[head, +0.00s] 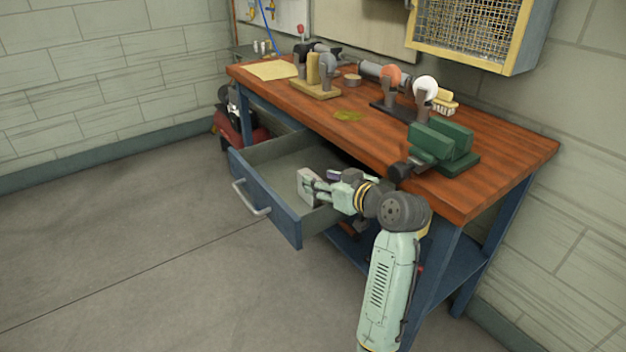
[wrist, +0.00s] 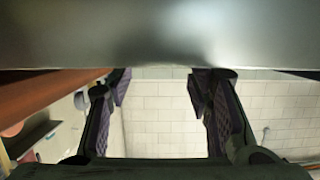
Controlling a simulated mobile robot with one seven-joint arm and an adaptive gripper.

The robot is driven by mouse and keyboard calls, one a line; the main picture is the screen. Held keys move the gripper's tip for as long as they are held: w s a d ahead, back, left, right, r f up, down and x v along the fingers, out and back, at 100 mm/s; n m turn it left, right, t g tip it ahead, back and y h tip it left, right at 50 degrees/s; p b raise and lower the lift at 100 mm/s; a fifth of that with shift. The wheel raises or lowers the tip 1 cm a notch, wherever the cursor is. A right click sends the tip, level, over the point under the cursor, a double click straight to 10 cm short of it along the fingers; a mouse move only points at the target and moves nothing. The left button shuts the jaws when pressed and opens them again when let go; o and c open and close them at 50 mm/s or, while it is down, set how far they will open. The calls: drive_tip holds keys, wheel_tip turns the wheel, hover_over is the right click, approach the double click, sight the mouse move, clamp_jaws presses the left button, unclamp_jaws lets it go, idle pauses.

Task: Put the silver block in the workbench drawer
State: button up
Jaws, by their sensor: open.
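The workbench drawer (head: 265,214) is pulled out from the bench, with its grey inside showing. A light grey block (head: 307,188), seemingly the silver block, is at the tips of my gripper (head: 318,186), over the right part of the drawer. I cannot tell whether it rests on the drawer floor or touches the fingers. In the wrist view my gripper (wrist: 160,88) has its two dark fingers wide apart, with pale wall seen between them. A smooth grey metallic surface (wrist: 160,35) fills the top of that view and hides the fingertips; it may be the block.
The wooden workbench (head: 385,140) carries a green vise (head: 442,142), a yellow brush (head: 443,100), tools on stands and a yellow-green smear (head: 349,115). A wire-mesh cabinet (head: 468,32) hangs above. A red machine (head: 235,128) stands by the left leg. Floor at left is clear.

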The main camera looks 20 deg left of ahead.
drive_tip(key=v, duration=0.6)
drive_tip(key=shift+s+d+b, duration=0.2)
drive_tip(key=shift+d+b, duration=0.05)
drive_tip(key=shift+b, duration=0.15)
drive_tip(key=shift+r, duration=0.15)
